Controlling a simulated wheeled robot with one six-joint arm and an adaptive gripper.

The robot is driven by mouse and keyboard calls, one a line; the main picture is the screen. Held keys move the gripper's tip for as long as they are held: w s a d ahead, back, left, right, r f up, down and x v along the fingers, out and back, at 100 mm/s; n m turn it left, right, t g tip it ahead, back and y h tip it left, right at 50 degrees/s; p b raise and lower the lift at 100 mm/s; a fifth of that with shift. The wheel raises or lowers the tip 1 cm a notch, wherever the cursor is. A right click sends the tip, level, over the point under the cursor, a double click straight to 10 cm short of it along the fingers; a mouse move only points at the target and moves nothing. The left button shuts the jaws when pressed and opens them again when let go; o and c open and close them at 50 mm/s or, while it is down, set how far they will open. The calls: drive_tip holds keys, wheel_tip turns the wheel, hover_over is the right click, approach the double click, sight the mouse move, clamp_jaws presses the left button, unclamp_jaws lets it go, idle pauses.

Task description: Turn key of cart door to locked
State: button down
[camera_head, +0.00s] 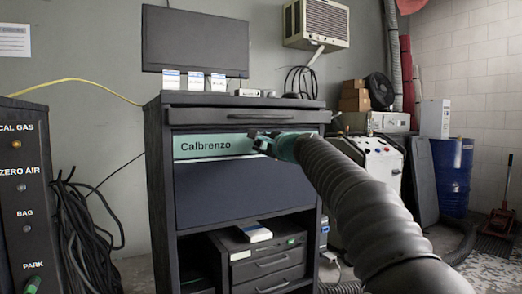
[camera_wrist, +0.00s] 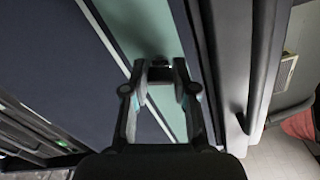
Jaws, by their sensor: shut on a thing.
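The cart door (camera_head: 240,194) is a dark blue panel below a pale green strip lettered "Calbrenzo" on a dark cart. It is closed. My gripper (camera_head: 262,141) reaches the right part of the green strip, just below the top drawer. In the wrist view, my gripper (camera_wrist: 160,77) has its fingertips close together at the green strip, shut on the key (camera_wrist: 160,62), a small dark piece at the tips. The fingertips hide most of the key, so I cannot tell its angle. In the head view my gripper hides it.
The cart's top drawer (camera_head: 240,115) is just above my gripper. A monitor (camera_head: 195,42) and small boxes are over the cart top. A panel with cables (camera_head: 20,190) stands at left. A white machine (camera_head: 378,165) and a blue barrel (camera_head: 451,178) stand at right.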

drive_tip(key=shift+s+a+f+n+b, duration=0.1)
drive_tip(key=shift+n+b, duration=0.35)
drive_tip(key=shift+n, duration=0.5)
drive_tip(key=shift+a+f+n+b, duration=0.1)
drive_tip(key=shift+n+b, duration=0.3)
drive_tip(key=shift+n, duration=0.55)
drive_tip(key=shift+r, duration=0.1)
drive_tip(key=c, duration=0.9)
unclamp_jaws()
drive_tip(key=shift+a, duration=0.1)
drive_tip(key=shift+d, duration=0.2)
drive_tip(key=v, duration=1.2)
